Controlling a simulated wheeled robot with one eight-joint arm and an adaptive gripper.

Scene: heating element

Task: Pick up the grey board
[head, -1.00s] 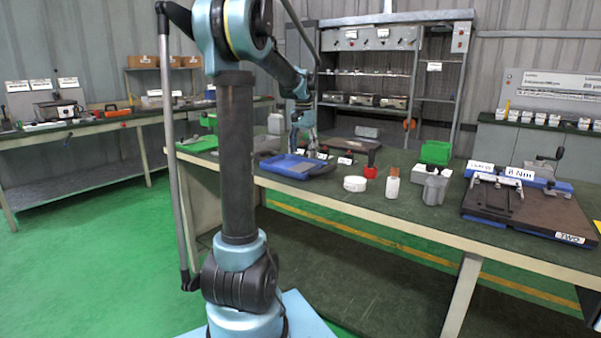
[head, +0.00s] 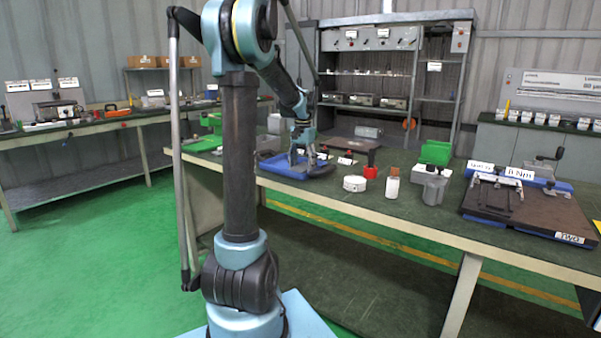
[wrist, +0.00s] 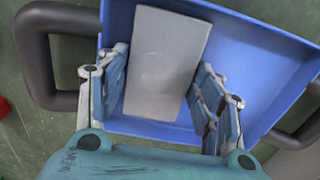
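The grey board (wrist: 168,50) is a flat, plain rectangle lying in the blue tray (wrist: 262,55), seen in the wrist view. My gripper (wrist: 162,68) is over the tray with its fingers spread, one on each side of the board. The left finger is close to the board's left edge, and a narrow gap shows at the right finger. I cannot tell how high the fingertips are above the tray floor. In the head view my gripper (head: 303,158) is down at the blue tray (head: 285,169), and the board cannot be made out there.
Dark handles (wrist: 62,62) stick out from the tray. On the green bench to its right stand a white round container (head: 355,183), a red cup (head: 370,172), a white bottle (head: 392,188) and a grey jar (head: 434,189).

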